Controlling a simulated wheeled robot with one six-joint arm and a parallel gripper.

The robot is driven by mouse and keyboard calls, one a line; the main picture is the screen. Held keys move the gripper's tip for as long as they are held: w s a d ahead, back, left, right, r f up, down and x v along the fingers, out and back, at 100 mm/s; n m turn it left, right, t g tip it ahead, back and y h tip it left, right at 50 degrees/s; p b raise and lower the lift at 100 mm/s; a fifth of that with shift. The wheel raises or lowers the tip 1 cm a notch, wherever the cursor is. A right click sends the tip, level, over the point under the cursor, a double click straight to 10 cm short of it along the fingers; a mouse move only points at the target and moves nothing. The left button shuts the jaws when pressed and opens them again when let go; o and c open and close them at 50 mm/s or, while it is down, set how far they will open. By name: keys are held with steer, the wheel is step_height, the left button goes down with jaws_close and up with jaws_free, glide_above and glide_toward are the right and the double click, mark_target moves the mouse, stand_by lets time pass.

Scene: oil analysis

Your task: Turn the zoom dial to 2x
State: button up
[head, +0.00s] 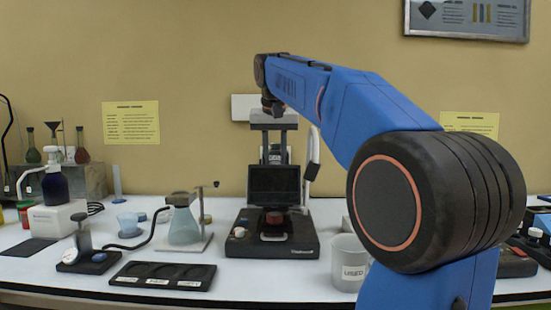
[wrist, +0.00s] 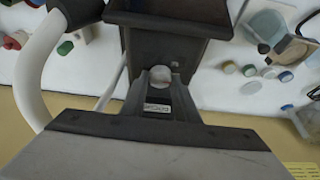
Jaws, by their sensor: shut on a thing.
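The microscope-like device with a dark screen (head: 273,184) and black base (head: 262,246) stands at the centre of the bench. My gripper (head: 274,158) reaches down from above behind the top of the screen. In the wrist view my gripper (wrist: 161,80) has its dark fingers on either side of a small round silver dial (wrist: 160,73), and it is shut on it. A small white label (wrist: 157,108) shows between the fingers, its text too small to read. In the head view the dial is hidden, and its setting cannot be read in either view.
A white curved arm (head: 312,154) stands close to the right of my gripper. A beaker labelled USED (head: 349,262) is right of the base. A flask (head: 183,222) and a black tray (head: 163,275) are left. Some clear bench lies behind them.

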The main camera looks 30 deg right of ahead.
steer(key=shift+m, duration=0.4)
steer(key=o, duration=1.1)
steer(key=shift+c, duration=0.2)
steer(key=v, duration=1.7)
steer(key=shift+w+a+r, duration=0.2)
steer(key=shift+r, duration=0.05)
